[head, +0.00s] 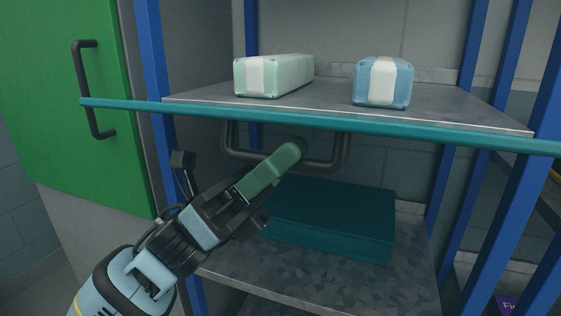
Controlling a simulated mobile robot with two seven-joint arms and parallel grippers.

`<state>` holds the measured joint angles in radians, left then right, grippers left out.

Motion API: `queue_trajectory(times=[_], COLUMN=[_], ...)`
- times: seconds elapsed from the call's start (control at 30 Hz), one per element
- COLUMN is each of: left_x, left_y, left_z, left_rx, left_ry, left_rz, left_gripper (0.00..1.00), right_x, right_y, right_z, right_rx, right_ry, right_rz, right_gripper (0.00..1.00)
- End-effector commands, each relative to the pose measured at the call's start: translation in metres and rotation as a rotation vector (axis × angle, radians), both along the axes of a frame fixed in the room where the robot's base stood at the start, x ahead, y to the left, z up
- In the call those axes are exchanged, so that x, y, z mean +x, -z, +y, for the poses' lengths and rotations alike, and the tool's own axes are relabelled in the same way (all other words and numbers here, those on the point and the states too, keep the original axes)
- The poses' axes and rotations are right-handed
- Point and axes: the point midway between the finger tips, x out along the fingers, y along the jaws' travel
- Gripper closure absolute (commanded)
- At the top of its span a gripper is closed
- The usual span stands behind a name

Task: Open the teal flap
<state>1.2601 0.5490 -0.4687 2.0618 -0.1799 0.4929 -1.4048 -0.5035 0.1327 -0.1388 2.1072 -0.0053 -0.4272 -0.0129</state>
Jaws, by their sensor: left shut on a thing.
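The teal flap (440,134) shows as a thin teal strip, nearly edge-on, running across the front of the shelf rack from left to right. A dark U-shaped handle (342,155) hangs below the strip, and appears to belong to the flap. My left gripper (291,154), with green fingers, comes in from the lower left and is shut on the handle's lower bar near its middle. The fingers hide part of the bar. My right gripper is out of view.
The upper shelf (440,103) holds a mint package (290,72) and a blue package (383,82) with white bands. A dark teal box (330,225) sits on the lower shelf (400,285). Blue posts (153,70) frame the rack. A green door (60,100) stands at left.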

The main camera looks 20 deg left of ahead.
Motion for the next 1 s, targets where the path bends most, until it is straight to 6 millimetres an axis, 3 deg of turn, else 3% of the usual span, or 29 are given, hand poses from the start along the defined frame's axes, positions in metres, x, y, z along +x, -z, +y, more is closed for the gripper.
queue_trajectory(times=[0.27, 0.3, 0.47, 0.83, 1.0], left_x=[0.0, 0.0, 0.0, 0.001, 0.001], left_y=[-0.002, -0.002, -0.001, 0.0, 0.011], left_z=[0.001, 0.001, 0.001, 0.001, 0.011], left_rx=[-0.003, -0.003, -0.002, -0.002, -0.001], left_ry=[-0.002, -0.002, -0.002, -0.003, -0.005], left_rz=[-0.002, -0.002, -0.001, 0.001, 0.004], left_gripper=[1.0, 0.83, 0.64, 0.64, 0.64], right_x=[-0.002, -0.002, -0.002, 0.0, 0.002], right_y=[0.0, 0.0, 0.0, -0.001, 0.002], right_z=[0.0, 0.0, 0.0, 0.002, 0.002], right_rx=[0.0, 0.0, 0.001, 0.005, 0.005], right_ry=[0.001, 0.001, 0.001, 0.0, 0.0], right_rz=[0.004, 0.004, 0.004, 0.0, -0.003], right_gripper=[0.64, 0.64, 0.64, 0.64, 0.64])
